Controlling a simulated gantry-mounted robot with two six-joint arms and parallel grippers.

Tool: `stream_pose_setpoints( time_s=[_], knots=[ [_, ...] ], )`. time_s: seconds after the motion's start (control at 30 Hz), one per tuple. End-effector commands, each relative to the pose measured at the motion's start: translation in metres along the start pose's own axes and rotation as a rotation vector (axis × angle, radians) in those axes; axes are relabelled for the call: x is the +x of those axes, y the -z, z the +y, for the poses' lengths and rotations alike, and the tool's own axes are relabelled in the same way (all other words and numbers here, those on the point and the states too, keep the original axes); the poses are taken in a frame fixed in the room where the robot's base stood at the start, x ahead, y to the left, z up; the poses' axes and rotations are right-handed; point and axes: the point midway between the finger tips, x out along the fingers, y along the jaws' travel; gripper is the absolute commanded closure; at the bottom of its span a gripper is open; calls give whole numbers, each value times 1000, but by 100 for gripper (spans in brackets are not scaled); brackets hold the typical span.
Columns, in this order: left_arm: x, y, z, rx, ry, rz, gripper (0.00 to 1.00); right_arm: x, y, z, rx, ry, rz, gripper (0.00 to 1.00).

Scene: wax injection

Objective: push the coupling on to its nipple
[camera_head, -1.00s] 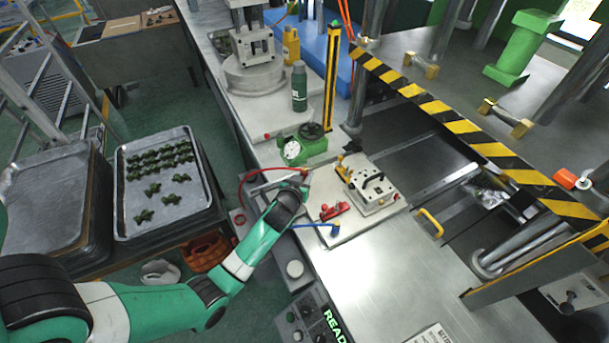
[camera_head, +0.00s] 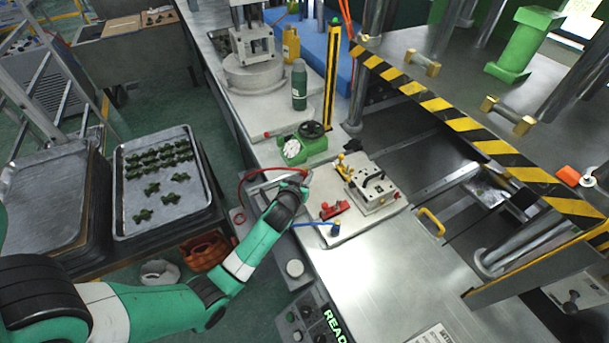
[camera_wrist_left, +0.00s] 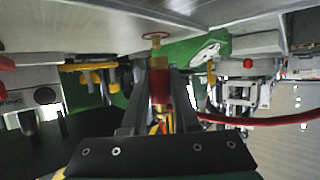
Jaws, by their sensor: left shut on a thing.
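My left gripper (camera_head: 304,178) is at the near edge of the bench, just left of the mould block (camera_head: 372,190). In the left wrist view my left gripper (camera_wrist_left: 160,95) is shut on the coupling (camera_wrist_left: 160,88), which has a red body and a brass front end. A red hose (camera_head: 246,186) arcs to the gripper; it also shows in the left wrist view (camera_wrist_left: 265,121). Ahead of the coupling in that view, a small brass nipple with a red ring (camera_wrist_left: 155,37) stands on a grey face. I see a gap between them. My right gripper is not in view.
A green block with a dial gauge (camera_head: 293,149) stands close behind the gripper. A green bottle (camera_head: 299,86) stands farther back. The bench front right (camera_head: 385,265) is clear.

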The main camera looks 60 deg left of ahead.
Motion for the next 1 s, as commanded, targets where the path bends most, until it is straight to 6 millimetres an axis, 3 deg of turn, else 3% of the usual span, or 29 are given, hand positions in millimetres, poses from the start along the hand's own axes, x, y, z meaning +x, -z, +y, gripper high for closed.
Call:
stream_pose_setpoints(
  time_s=[1.0],
  knots=[
    [7, -18, 0, 0, 0, 1, 100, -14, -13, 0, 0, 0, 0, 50]
  ],
)
